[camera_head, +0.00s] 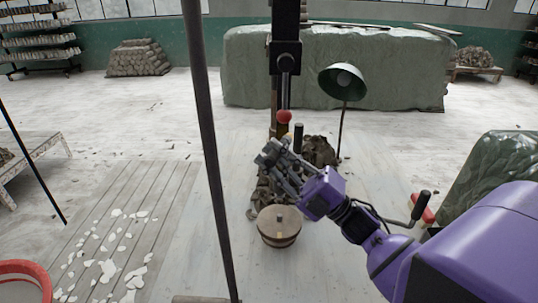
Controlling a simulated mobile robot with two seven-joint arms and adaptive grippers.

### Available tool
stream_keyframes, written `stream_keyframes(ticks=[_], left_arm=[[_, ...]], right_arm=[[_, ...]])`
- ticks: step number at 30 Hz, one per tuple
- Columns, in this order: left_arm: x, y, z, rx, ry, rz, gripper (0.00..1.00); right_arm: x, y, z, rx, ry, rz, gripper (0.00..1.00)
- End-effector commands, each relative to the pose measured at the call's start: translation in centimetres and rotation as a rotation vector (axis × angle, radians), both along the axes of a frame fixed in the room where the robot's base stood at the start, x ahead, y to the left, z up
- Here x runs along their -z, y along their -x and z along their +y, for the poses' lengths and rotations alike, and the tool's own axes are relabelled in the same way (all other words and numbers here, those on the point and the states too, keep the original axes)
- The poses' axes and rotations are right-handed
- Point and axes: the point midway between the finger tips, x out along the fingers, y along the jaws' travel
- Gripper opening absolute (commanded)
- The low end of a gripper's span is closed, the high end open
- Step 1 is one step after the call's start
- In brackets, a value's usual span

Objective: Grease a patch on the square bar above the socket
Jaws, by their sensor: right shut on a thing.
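The dark square bar (286,15) stands upright at the top middle, with a wider black block (285,57) around it lower down; I cannot tell for sure whether this block is the socket. My right gripper (273,158) reaches in from the right on its purple arm, in front of the machine's foot and well below the block. It is shut on a dark thing that its fingers mostly hide. A short black cylinder (298,133) shows just above the fingers; I cannot tell whether it belongs to the held thing. My left gripper is out of view.
A lidded wooden tub (279,240) stands below the gripper. A red ball knob (284,117) and a green lamp (343,80) are close by. A dark pole (208,130) crosses left of centre. Clay scraps (107,268) lie on boards at left.

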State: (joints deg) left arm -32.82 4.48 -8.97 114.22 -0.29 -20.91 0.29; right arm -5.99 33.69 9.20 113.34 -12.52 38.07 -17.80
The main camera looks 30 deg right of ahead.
Motion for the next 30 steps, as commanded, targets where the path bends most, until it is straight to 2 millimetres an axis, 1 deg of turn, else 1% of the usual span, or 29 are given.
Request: stream_keyframes(ticks=[5, 10, 22, 26, 30], left_arm=[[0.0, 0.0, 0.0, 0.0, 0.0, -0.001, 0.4], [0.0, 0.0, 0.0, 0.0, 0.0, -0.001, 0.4], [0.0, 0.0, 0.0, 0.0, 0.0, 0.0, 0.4], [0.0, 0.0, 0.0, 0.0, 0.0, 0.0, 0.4], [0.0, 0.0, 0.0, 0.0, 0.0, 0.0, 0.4]], right_arm=[[-1.2, 0.1, -0.1, 0.005, 0.002, -0.004, 0.0], [-1.4, -0.1, 0.2, 0.006, 0.001, -0.003, 0.0], [-1.4, -1.7, 3.2, 0.002, 0.0, -0.004, 0.0], [-1.4, -1.9, 3.6, 0.003, 0.001, -0.003, 0.0], [-2.1, -1.8, 3.6, 0.001, 0.002, -0.004, 0.0]])
